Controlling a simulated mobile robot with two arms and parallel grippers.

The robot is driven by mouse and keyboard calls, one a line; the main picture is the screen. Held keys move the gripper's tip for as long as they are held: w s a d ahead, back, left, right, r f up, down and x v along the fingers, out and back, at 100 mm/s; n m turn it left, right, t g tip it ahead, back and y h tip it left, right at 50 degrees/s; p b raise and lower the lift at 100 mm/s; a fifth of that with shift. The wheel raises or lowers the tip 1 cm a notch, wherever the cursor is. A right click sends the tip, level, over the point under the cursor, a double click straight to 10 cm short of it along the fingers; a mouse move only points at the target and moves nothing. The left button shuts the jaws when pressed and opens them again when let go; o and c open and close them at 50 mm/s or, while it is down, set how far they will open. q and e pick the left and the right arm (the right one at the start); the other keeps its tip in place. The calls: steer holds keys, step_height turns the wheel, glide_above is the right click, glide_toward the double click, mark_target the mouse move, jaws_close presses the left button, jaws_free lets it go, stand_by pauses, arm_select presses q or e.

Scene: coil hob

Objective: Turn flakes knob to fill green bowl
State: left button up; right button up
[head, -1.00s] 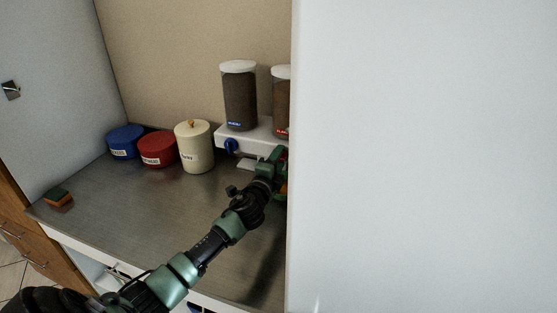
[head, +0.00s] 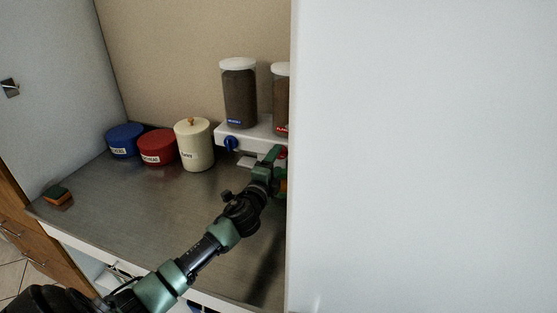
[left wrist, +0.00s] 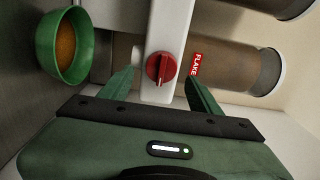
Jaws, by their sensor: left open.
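The red flakes knob (left wrist: 161,68) sits on the white dispenser base (left wrist: 158,20), beside the dispenser labelled FLAKE (left wrist: 225,66). My left gripper (left wrist: 158,79) is open, with a finger on either side of the knob in the left wrist view; I cannot tell whether they touch it. The green bowl (left wrist: 70,77) stands at upper left there and holds orange-brown contents. In the head view my left gripper (head: 274,158) is at the dispenser, and the bowl is mostly hidden behind my arm and the white panel. My right gripper is not in view.
A large white panel (head: 420,150) blocks the right half of the head view. A second dispenser (head: 239,95) with a blue knob (head: 231,144) stands to the left. Cream (head: 194,148), red (head: 157,150) and blue (head: 124,143) canisters and a sponge (head: 57,196) are on the counter (head: 130,215).

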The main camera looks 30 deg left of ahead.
arm_select(q)
steer(key=b+v, duration=0.1)
steer(key=v, duration=0.4)
stand_by(0.5)
